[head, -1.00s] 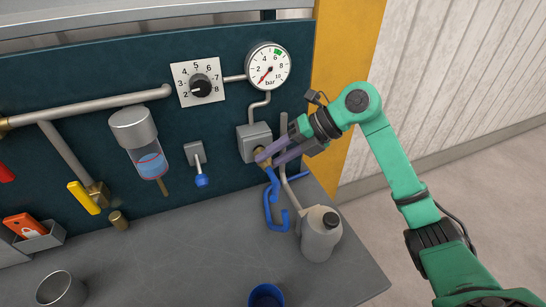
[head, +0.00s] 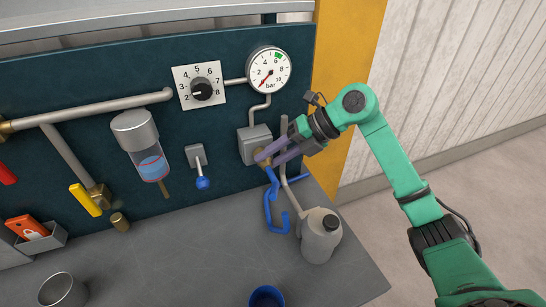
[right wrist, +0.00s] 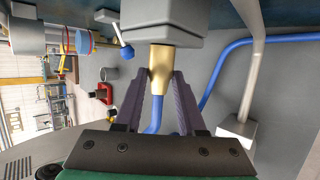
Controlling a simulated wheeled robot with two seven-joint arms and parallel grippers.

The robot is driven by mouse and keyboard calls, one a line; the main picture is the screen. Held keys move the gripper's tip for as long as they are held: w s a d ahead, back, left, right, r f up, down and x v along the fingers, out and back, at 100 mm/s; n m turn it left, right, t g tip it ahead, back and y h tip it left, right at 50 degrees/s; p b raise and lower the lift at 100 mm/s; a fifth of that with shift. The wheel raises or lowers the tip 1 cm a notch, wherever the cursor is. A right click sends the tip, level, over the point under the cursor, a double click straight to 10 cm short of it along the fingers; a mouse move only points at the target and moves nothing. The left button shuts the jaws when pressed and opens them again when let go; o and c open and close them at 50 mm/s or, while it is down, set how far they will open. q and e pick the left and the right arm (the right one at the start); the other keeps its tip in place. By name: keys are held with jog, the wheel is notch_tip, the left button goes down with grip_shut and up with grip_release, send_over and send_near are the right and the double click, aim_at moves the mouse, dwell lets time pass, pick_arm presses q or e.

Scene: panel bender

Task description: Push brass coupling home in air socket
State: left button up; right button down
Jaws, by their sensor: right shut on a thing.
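The brass coupling (right wrist: 157,75) is on the end of a blue hose (head: 268,210). In the right wrist view its top end meets the underside of the grey air socket block (right wrist: 160,22); how deep it sits inside I cannot tell. In the head view the socket block (head: 254,144) is on the dark panel, below the gauge, and the coupling is mostly hidden by the fingers. My right gripper (head: 264,160) is shut on the coupling, with one purple finger on either side, just below the socket. My left gripper is not in view.
A grey bottle (head: 320,236) stands close below the gripper, beside the hanging hose. A blue cup (head: 266,297) and a metal cup (head: 62,290) stand on the bench (head: 180,260). The pressure gauge (head: 269,70) reads near zero. A blue-tipped lever (head: 202,182) is left of the socket.

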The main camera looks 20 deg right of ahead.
jog(key=shift+w, duration=0.1)
jog(key=shift+c, duration=2.1)
grip_release()
